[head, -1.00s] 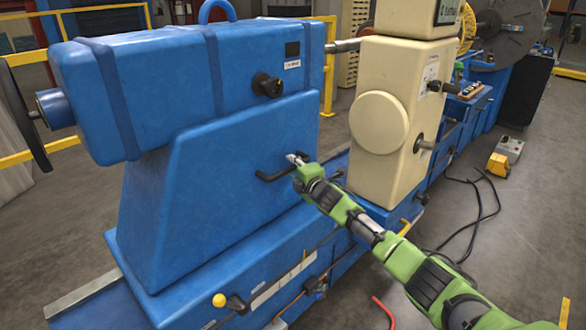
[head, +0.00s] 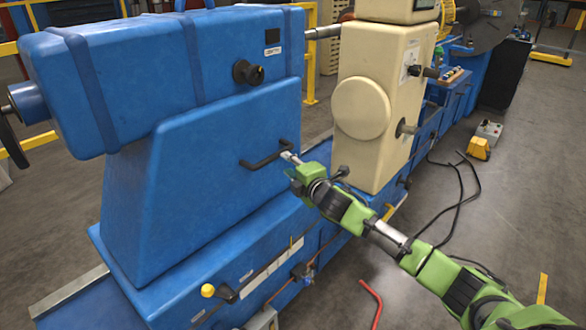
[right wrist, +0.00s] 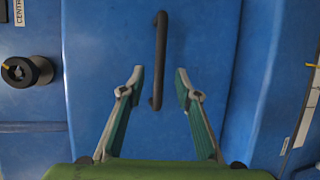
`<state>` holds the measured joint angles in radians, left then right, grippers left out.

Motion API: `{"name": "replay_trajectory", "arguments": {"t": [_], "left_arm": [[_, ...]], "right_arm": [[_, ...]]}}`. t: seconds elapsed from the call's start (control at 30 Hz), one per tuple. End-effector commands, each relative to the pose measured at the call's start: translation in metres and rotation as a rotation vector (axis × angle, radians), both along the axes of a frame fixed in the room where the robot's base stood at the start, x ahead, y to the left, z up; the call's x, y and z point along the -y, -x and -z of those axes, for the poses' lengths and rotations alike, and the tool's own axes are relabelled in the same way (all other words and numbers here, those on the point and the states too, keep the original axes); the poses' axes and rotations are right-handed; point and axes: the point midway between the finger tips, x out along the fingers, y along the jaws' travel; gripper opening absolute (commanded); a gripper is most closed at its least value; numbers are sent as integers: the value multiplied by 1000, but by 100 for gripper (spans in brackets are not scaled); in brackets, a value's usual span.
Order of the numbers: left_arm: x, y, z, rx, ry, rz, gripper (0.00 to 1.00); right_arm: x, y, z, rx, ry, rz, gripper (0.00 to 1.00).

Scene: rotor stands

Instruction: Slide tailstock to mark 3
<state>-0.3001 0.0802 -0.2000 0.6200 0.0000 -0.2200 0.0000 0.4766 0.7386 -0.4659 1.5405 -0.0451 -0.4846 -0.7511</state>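The blue tailstock (head: 205,150) stands on the blue machine bed in the head view, left of the cream housing. A black bar handle (head: 268,157) sticks out of its side. My right gripper (head: 288,156) is near the handle's right end. In the right wrist view the right gripper (right wrist: 158,78) is open, and the handle (right wrist: 159,50) shows in the gap between its fingers, with neither finger visibly touching it. A lever with a yellow knob (head: 208,291) is low on the tailstock's base. The mark numbers are too small to read. My left gripper is not in view.
The cream housing (head: 365,105) stands just right of the tailstock on the bed. A black cable (head: 462,195) and a red bent bar (head: 372,300) lie on the floor to the right. A yellow and grey box (head: 480,145) sits there too. Yellow railing (head: 310,60) stands behind.

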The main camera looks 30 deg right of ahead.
Motion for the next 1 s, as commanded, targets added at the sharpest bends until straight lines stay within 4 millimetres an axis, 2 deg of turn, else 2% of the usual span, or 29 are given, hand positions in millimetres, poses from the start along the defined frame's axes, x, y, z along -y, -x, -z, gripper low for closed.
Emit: {"name": "replay_trajectory", "arguments": {"t": [0.1,0.23,0.8,0.87,0.9,0.97,1.0], "left_arm": [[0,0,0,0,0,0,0],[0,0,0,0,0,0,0],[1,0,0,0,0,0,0],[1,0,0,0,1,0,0],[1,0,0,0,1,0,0],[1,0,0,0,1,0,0],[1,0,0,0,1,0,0]], "right_arm": [[0,13,-2,0,2,0,30],[-1,20,-4,0,1,0,30],[0,22,-3,-2,-1,1,30],[0,22,5,-12,-13,5,30],[1,23,15,-25,-29,12,30],[4,26,39,-56,-66,29,30],[6,30,61,-83,-102,45,30]]}}
